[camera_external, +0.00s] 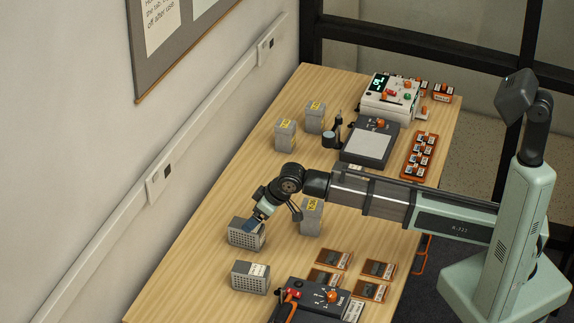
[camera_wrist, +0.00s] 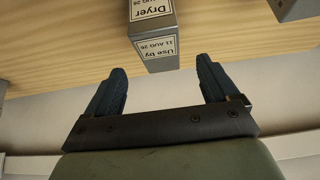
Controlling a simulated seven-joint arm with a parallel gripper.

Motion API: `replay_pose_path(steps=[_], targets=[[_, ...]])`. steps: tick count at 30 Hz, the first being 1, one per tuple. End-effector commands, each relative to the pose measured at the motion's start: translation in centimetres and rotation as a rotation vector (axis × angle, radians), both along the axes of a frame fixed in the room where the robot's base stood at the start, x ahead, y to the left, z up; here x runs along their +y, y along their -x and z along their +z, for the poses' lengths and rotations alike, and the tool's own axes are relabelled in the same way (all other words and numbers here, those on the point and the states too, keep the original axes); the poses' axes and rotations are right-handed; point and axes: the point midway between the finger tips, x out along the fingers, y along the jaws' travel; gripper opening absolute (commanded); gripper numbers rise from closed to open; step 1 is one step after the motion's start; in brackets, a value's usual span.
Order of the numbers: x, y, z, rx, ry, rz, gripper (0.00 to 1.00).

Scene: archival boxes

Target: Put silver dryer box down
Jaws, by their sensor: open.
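A silver box with perforated sides (camera_external: 246,236) stands on the wooden table at the left, directly below my gripper (camera_external: 258,216). In the wrist view, a silver box with white labels reading "Dryer" and "Use by 11 AUG 26" (camera_wrist: 152,35) sits on the table just beyond the fingertips. My gripper (camera_wrist: 161,70) is open, with its two dark fingers apart and nothing held between them. In the external view, the gripper partly hides the top of the box.
A similar perforated box (camera_external: 250,278) stands nearer the front. A grey box with a yellow label (camera_external: 311,220) stands close to the right of my gripper. More grey boxes (camera_external: 285,135) are farther back. A dark control unit (camera_external: 313,302) is at front right.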

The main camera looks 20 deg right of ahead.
Motion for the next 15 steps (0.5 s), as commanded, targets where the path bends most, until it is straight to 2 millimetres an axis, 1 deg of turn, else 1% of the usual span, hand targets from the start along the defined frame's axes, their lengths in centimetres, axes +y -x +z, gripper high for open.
replay_pose_path(steps=[1, 3, 6, 10, 15], targets=[[-0.4, 0.4, 0.7, -0.001, -0.001, 0.000, 0.87], [-0.8, 0.8, 1.6, -0.001, -0.001, 0.000, 0.87], [-1.1, 1.1, 2.4, -0.001, -0.001, 0.000, 0.87], [-1.5, 1.5, 3.2, 0.000, 0.000, 0.000, 0.87], [-1.6, 1.6, 3.6, 0.000, 0.000, 0.000, 0.87]])
